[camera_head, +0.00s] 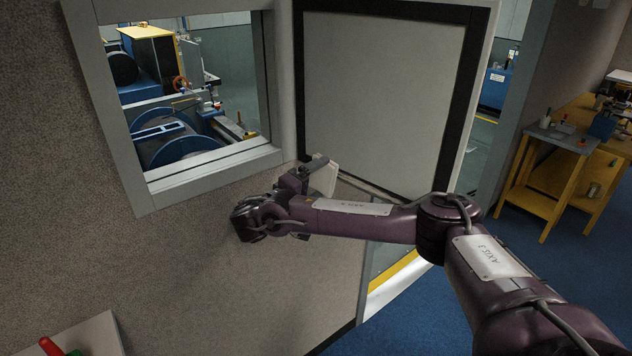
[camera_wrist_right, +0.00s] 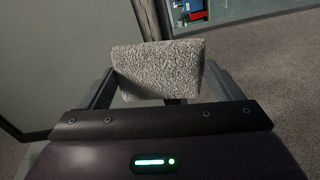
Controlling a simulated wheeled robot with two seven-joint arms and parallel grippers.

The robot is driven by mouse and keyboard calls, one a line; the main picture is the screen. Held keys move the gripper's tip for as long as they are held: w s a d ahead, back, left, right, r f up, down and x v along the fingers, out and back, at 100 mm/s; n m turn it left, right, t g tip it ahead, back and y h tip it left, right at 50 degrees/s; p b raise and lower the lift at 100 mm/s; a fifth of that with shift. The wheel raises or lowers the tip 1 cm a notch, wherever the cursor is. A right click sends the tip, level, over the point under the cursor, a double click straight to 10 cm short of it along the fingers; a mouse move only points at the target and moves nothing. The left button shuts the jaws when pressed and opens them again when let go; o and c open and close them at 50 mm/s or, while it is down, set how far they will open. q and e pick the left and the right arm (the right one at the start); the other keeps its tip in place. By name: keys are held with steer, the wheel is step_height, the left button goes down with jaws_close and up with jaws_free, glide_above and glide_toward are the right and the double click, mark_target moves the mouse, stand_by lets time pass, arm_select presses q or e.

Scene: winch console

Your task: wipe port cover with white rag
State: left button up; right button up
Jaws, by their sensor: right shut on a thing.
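My right gripper (camera_head: 308,172) is raised in front of the wall, near the lower left corner of a pale panel with a black frame (camera_head: 382,90). It is shut on a whitish, rough-textured rag (camera_head: 325,179). In the right wrist view the rag (camera_wrist_right: 160,68) is a block-like pad between the two fingers. Whether the rag touches the panel or wall is unclear. No part is clearly marked as the port cover, so I cannot tell which it is. My left gripper is out of view.
A grey-framed window (camera_head: 190,85) is left of the panel, with blue and yellow machinery behind it. A pale box or ledge with a red-and-green item (camera_head: 52,346) is at the lower left. A yellow workbench (camera_head: 550,165) stands at the right on blue floor.

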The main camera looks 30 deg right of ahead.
steer(key=shift+w+d+b, duration=0.2)
steer(key=shift+d+b, duration=0.1)
steer(key=shift+d, duration=0.35)
steer(key=shift+d, duration=0.25)
